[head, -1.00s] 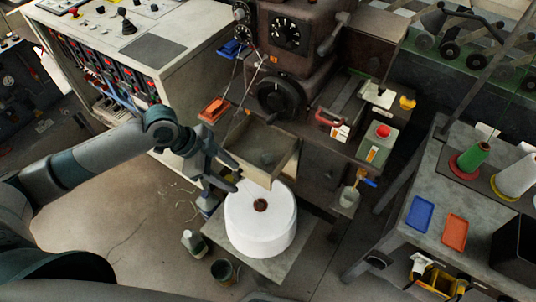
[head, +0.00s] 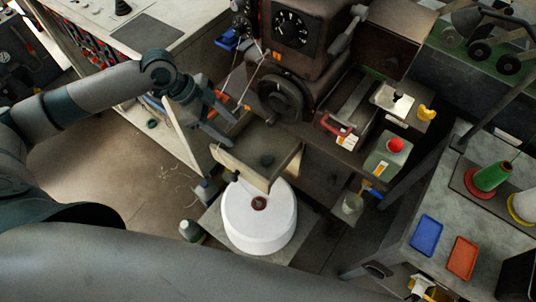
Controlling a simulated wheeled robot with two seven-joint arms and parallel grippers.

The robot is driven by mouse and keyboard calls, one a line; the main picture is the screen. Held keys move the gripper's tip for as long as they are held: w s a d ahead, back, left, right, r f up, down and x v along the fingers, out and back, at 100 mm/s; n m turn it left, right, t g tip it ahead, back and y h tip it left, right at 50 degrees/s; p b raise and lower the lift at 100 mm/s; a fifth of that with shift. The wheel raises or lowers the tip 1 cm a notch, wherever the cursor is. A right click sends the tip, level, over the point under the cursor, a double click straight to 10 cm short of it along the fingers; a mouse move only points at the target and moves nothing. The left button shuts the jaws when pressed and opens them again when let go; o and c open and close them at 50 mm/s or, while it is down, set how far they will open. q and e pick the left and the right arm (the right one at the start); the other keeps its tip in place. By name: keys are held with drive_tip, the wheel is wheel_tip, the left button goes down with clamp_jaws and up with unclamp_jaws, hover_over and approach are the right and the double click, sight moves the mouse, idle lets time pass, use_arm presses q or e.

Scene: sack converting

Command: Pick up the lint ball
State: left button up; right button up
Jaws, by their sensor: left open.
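A small dark grey lump, which looks like the lint ball (head: 267,159), lies inside the open drawer (head: 240,169) of the brown machine. It is dim against the drawer's floor, so its texture is hard to tell. My left gripper (head: 231,129) is open and empty, at the drawer's back left corner, up and left of the lump and apart from it. Its fingers point right toward the drawer. My right gripper is not in view.
A large white spool (head: 259,222) stands just below the drawer front. The machine's handwheel (head: 280,97) rises close behind the drawer. A control cabinet (head: 160,50) stands at the left. A side table with a blue tray (head: 426,235) and an orange tray (head: 462,257) is at the right.

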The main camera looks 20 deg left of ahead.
use_arm(q)
drive_tip(key=shift+s, duration=0.15)
drive_tip(key=p, duration=0.4)
approach(264, 158)
drive_tip(key=x, duration=0.2)
drive_tip(key=shift+w+f, duration=0.2)
drive_tip(key=shift+f, duration=0.05)
drive_tip(key=shift+d+f, duration=0.2)
drive_tip(key=shift+f, duration=0.3)
drive_tip(key=shift+d+f, duration=0.25)
drive_tip(key=shift+d, duration=0.05)
drive_tip(key=p+x, duration=0.2)
drive_tip(key=x, duration=0.2)
drive_tip(key=shift+r, duration=0.1)
drive_tip(key=shift+d+f, duration=0.15)
drive_tip(key=shift+f, duration=0.15)
